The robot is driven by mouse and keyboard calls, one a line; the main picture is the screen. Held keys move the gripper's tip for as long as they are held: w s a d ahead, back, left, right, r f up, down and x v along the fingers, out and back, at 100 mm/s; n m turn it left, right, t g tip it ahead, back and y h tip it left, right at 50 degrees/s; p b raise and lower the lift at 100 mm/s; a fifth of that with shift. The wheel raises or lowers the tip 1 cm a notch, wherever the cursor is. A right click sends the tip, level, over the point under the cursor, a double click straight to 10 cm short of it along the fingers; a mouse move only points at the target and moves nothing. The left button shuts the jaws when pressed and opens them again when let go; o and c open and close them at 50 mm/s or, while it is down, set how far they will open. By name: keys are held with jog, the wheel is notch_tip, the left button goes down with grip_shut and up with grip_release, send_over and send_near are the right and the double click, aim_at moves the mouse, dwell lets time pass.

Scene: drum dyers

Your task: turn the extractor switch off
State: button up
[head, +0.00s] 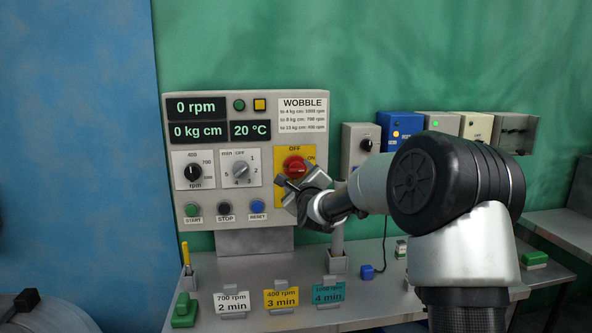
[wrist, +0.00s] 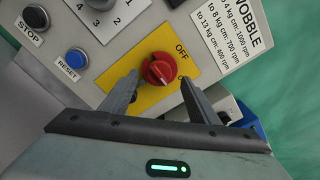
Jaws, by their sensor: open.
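A red rotary switch (head: 295,166) sits on a yellow plate (head: 281,194) at the right of the grey control panel. In the wrist view the red knob (wrist: 159,69) lies between the fingertips of my gripper (wrist: 160,84), one on each side. My gripper is open, and I cannot tell whether either finger touches the knob. In the head view my gripper (head: 300,190) is just below the knob and covers the lower part of the plate.
The panel (head: 188,111) also carries an rpm knob (head: 193,172), a numbered dial (head: 239,172) and START, STOP and RESET buttons. A grey box with a black knob (head: 366,145) and a blue box (head: 397,119) stand at right. Cards stand on the bench below.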

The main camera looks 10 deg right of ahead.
aim_at(296, 170)
jog(key=w, duration=0.5)
jog(key=shift+w, duration=0.15)
jog(key=c, duration=1)
jog(key=shift+c, duration=0.2)
